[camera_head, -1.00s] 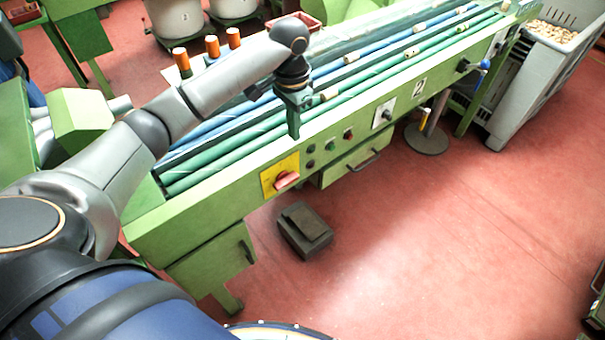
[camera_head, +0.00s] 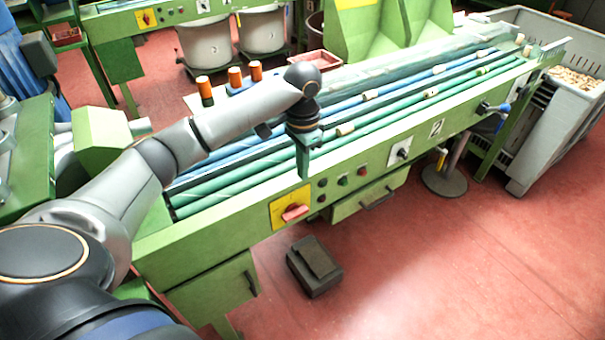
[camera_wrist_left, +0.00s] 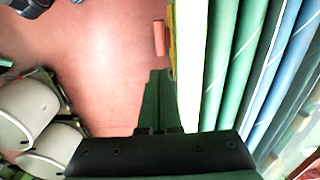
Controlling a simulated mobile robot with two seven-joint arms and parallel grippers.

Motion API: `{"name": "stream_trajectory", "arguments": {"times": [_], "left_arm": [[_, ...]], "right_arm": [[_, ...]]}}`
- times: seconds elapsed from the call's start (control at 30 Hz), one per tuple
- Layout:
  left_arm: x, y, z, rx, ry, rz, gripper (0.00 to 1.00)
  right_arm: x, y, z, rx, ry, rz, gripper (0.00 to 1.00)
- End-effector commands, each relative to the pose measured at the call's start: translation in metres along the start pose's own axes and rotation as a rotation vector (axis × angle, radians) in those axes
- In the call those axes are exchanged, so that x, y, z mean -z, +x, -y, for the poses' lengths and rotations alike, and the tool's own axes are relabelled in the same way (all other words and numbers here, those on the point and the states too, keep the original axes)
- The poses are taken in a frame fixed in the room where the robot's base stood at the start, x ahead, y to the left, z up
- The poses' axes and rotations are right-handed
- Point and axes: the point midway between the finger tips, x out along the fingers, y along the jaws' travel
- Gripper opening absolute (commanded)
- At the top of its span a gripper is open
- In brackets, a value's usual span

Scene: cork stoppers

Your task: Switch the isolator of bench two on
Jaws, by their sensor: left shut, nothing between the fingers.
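The isolator is a red handle (camera_head: 295,213) on a yellow plate (camera_head: 283,208) at the near end of the green bench's front panel. The bench (camera_head: 215,225) carries a "2" label (camera_head: 437,128). The handle lies roughly along the panel. In the left wrist view the handle (camera_wrist_left: 159,38) stands out from the panel, with the yellow plate (camera_wrist_left: 171,30) edge-on. My left gripper (camera_head: 304,172) is shut and empty, pointing down at the panel's upper edge, above the isolator and apart from it. Its fingers (camera_wrist_left: 158,95) also show in the wrist view. My right gripper is out of view.
Small buttons (camera_head: 343,182) and a grey switch (camera_head: 399,152) sit further along the panel. Blue and green rollers with corks run along the top. A dark pedal box (camera_head: 314,266) is on the floor below. Another bench (camera_head: 110,25) with a similar yellow-plated switch (camera_head: 146,18) stands behind.

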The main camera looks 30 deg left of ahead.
Motion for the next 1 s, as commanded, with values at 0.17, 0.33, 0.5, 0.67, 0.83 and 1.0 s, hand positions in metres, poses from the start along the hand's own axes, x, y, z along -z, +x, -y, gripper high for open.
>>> {"name": "stream_trajectory", "arguments": {"times": [0.17,0.33,0.5,0.67,0.83,1.0], "left_arm": [[-0.001,0.041,0.0,0.0,-0.002,0.005,0.0],[-0.001,0.076,0.0,0.0,-0.001,0.004,0.0],[-0.001,0.102,0.0,0.0,-0.001,0.001,0.0],[-0.001,0.114,0.0,0.002,0.0,0.0,0.0],[-0.001,0.117,0.001,0.002,0.0,0.0,0.0],[-0.001,0.117,0.001,0.002,0.0,0.0,0.0]], "right_arm": [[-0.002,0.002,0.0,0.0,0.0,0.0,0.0],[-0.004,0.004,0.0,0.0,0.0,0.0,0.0],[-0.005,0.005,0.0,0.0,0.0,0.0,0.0],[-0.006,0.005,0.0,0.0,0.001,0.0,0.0],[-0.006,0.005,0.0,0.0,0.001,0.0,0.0],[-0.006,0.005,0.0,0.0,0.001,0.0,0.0]]}}
